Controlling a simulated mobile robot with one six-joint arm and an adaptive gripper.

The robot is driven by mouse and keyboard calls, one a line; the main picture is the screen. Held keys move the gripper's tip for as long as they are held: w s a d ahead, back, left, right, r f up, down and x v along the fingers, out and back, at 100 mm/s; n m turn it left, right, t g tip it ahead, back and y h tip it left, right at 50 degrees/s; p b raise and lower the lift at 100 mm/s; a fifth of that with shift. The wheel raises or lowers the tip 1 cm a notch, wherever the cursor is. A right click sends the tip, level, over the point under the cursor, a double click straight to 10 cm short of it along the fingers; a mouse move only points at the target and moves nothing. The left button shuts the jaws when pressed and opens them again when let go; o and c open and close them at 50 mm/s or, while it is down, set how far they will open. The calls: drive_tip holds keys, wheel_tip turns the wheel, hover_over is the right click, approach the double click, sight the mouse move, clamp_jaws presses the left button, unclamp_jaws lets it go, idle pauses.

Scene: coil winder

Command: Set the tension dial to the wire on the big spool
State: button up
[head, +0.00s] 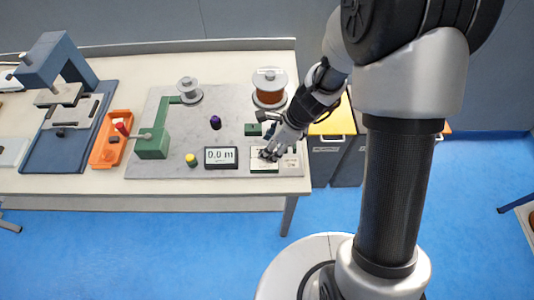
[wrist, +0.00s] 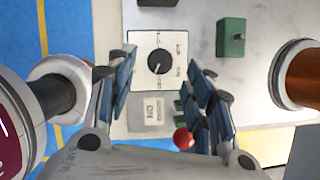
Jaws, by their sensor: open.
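The tension dial is a round black knob (wrist: 159,62) with a pale pointer mark, set on a white plate (wrist: 155,40) with small markings around it. The markings are too small to read. In the head view the dial plate (head: 264,165) lies at the right front of the grey board, partly covered by my gripper (head: 271,150). In the wrist view my gripper (wrist: 161,68) is open, its fingers on either side of the dial and apart from it. The big spool (head: 269,88) holds copper-coloured wire and stands at the back right; its side shows in the wrist view (wrist: 302,77).
A display (head: 221,157) reading 0.0 m is left of the dial. A green block (wrist: 231,37) and a red ball knob (wrist: 183,139) are close to my gripper. A smaller grey spool (head: 189,90), green winder arm (head: 153,143) and orange tray (head: 108,140) are farther left.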

drive_tip(key=shift+b+x, duration=0.55)
drive_tip(key=shift+x, duration=1.05)
drive_tip(key=c, duration=1.1)
